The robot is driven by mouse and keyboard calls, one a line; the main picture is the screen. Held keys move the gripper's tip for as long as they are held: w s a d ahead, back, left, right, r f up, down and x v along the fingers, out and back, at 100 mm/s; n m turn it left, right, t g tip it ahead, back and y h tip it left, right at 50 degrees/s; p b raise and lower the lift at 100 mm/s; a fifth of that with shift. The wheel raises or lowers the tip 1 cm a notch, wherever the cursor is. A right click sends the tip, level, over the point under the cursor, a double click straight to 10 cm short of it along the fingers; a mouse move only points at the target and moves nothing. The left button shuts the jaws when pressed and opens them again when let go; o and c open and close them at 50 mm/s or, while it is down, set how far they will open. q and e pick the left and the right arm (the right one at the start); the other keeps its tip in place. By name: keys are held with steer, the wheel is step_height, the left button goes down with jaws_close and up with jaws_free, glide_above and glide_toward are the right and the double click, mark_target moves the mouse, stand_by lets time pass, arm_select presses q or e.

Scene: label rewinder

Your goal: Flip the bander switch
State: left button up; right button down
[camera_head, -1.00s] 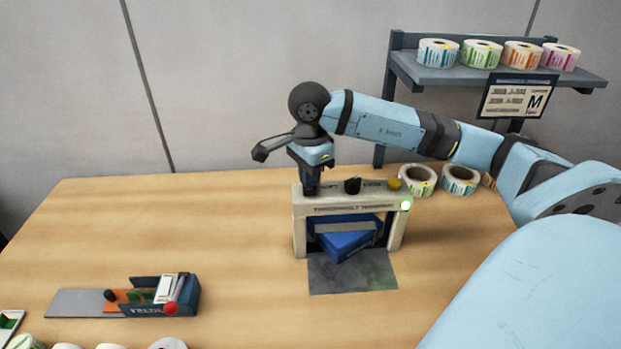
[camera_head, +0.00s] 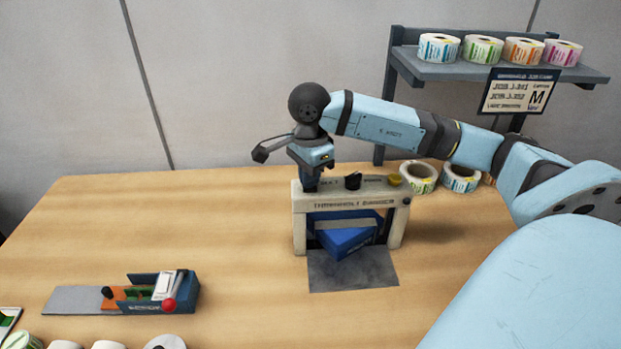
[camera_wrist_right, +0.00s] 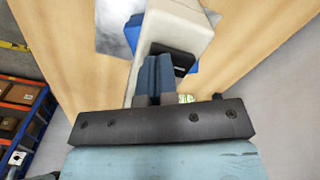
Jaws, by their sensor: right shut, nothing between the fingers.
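The bander (camera_head: 352,205), a cream arch with a dark mat under it and a blue box (camera_head: 345,237) in its opening, stands on the table. Its top carries a black knob (camera_head: 352,181) and a yellow button (camera_head: 394,181). The small lamp (camera_head: 406,201) at the right of its front is dark. My right gripper (camera_head: 309,186) is shut and empty, pointing down at the left end of the bander's top. It hides that spot, so I cannot make out the switch. In the right wrist view the closed fingers (camera_wrist_right: 155,80) are over the cream body (camera_wrist_right: 180,32).
Label rolls (camera_head: 440,179) stand right of the bander, and more sit on the shelf (camera_head: 500,72) behind. A blue dispenser (camera_head: 150,292) with a red knob is at front left. The table between is clear.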

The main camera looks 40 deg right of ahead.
steer(key=shift+r+p, duration=1.8)
steer(key=shift+r, duration=1.75)
